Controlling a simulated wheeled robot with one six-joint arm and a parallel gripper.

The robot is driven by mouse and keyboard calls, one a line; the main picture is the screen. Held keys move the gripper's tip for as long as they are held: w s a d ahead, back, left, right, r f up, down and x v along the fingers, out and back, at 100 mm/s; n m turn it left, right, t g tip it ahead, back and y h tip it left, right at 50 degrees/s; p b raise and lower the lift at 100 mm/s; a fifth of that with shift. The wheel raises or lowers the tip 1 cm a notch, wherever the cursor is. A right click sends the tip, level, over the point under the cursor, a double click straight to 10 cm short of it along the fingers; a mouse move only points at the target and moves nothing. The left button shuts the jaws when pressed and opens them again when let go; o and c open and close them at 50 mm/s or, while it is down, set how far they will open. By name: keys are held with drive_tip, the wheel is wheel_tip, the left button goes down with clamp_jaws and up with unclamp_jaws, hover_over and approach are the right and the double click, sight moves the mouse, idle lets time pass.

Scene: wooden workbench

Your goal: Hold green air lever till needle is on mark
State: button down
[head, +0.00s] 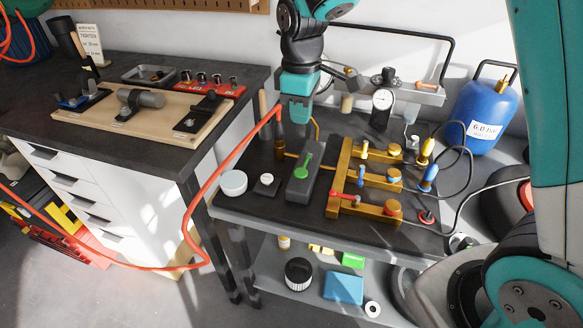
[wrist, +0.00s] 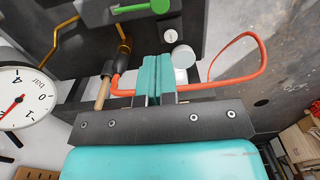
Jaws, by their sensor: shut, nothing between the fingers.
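The green air lever (head: 303,164) sits on a dark grey block (head: 298,187) on the cart top. It also shows at the top edge of the wrist view (wrist: 142,8). The round white gauge (head: 383,99) stands at the back of the cart. Part of its dial, with a red needle and "bar" lettering, shows at the left of the wrist view (wrist: 30,97); I cannot make out a target mark. My gripper (head: 296,114) is shut and empty, above and behind the lever and apart from it. Its teal fingertips are together in the wrist view (wrist: 152,72).
An orange hose (head: 222,170) loops past my gripper and down to the floor. A yellow manifold (head: 345,180) with coloured knobs stands right of the lever block. A white round cap (head: 233,182) lies left of it. A blue tank (head: 481,115) stands at the back right.

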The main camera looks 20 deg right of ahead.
sight(299, 174)
idle(0.3)
wheel_tip(299, 174, down, 14)
drive_tip(key=shift+f+p, duration=0.1)
drive_tip(key=shift+p, duration=1.15)
drive_tip(key=b, duration=0.1)
drive_tip(key=f+b, duration=0.1)
drive_tip(key=s+f+t, duration=0.1)
drive_tip(key=shift+a+f+h+b, duration=0.25)
drive_tip(key=shift+h+b, duration=0.15)
drive_tip(key=shift+w+r+p, duration=0.1)
drive_tip(key=shift+r+p, duration=0.15)
drive_tip(key=shift+p, duration=0.05)
idle(0.5)
drive_tip(key=shift+r+p, duration=0.65)
drive_tip(key=shift+r, duration=0.15)
